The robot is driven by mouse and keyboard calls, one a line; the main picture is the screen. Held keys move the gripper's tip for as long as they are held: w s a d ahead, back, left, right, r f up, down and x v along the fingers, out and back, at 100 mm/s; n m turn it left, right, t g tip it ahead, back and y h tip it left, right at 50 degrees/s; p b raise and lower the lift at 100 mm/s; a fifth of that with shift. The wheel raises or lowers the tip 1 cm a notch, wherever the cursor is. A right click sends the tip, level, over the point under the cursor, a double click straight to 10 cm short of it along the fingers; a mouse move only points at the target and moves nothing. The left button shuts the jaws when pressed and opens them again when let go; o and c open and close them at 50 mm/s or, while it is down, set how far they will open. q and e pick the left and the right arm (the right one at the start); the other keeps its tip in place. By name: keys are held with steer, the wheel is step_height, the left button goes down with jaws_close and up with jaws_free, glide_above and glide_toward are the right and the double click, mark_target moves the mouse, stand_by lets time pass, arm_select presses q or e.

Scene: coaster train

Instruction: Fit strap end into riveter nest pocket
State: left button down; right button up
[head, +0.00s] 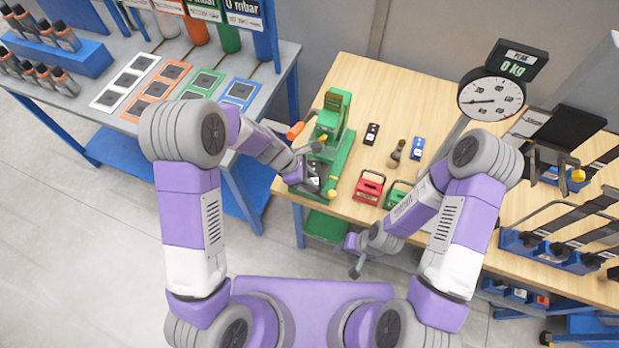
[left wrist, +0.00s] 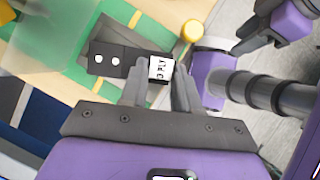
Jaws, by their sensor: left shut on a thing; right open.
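The green riveter (head: 328,128) stands on the left end of the wooden table, and its green base also shows in the left wrist view (left wrist: 62,52). My left gripper (left wrist: 162,76) is shut on the black strap end (left wrist: 130,62), at the end with the white "3 PLY" label. Two white dots show on the strap's far part, which lies over the riveter base. I cannot tell whether it sits in the nest pocket or above it. In the head view, my left gripper (head: 303,174) is low at the riveter's front. My right gripper (head: 357,262) is open and empty before the table's front edge.
A yellow knob (left wrist: 191,30) is close to the strap's labelled end. A red device (head: 368,188) and a green one (head: 398,192) stand right of the riveter. Behind them are a black tag (head: 371,134), a dark-handled tool (head: 396,153) and a blue tag (head: 417,148).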

arm_select(q)
steer(key=shift+f, duration=0.1)
steer(key=c, duration=1.3)
jaws_free()
steer(key=shift+f, duration=0.1)
steer(key=o, duration=0.5)
